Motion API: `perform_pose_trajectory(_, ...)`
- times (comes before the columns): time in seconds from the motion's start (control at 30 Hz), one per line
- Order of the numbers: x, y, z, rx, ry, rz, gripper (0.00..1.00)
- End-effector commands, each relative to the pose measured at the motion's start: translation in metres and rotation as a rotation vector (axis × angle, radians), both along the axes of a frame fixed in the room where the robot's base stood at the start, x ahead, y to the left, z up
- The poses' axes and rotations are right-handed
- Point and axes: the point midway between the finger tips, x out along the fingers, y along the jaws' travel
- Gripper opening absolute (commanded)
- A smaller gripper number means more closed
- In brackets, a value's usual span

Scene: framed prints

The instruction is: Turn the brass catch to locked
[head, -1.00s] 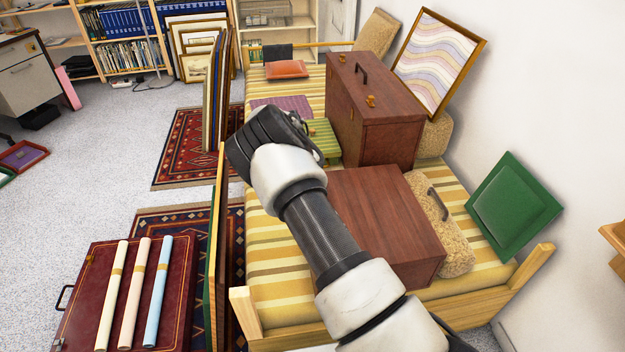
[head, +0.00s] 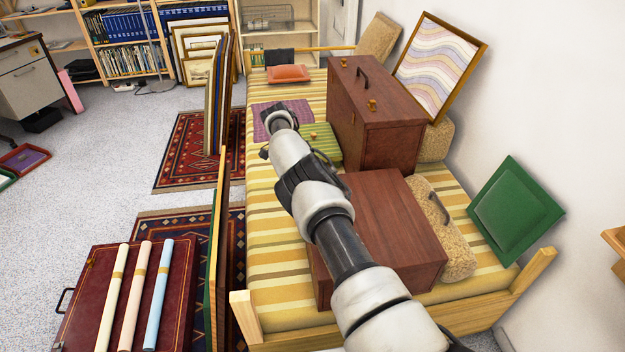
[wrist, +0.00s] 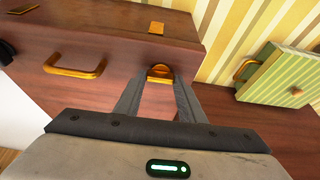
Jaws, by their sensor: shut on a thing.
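In the wrist view, the brass catch (wrist: 160,73) is a small rounded fitting at the lower edge of a reddish-brown wooden case (wrist: 115,40). My gripper (wrist: 159,80) has a finger on each side of it and is shut on it. The fingertips partly cover the catch, and I cannot read its exact setting. A brass handle (wrist: 75,68) is to its left on the same face, and a small brass plate (wrist: 156,27) is above. In the head view, my arm reaches over the striped bed, and the gripper's fingers and this catch cannot be made out.
A tall brown case (head: 375,120) stands on the striped bed (head: 275,265), with a lower brown case (head: 395,215) nearer. A green striped box (wrist: 280,75) is right of the gripper in the wrist view. A wavy-patterned framed print (head: 437,65) leans behind the tall case.

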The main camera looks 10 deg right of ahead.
Motion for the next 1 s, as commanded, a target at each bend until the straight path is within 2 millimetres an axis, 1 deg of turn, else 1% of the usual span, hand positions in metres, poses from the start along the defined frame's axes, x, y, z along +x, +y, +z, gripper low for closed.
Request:
perform_pose_trajectory(0.03, 0.0022, 0.0006, -0.0005, 0.003, -0.009, -0.005, 0.14)
perform_pose_trajectory(0.63, 0.0002, 0.0002, 0.0011, 0.002, -0.009, -0.038, 0.14)
perform_pose_trajectory(0.67, 0.0002, 0.0002, 0.0011, 0.002, -0.008, -0.039, 0.38)
perform_pose_trajectory(0.7, 0.0002, 0.0002, 0.0011, 0.002, -0.008, -0.039, 0.44)
perform_pose_trajectory(0.77, 0.0001, 0.0002, 0.0011, 0.002, -0.008, -0.038, 0.54)
perform_pose_trajectory(1.0, -0.0003, 0.0, 0.001, 0.001, -0.006, -0.038, 0.55)
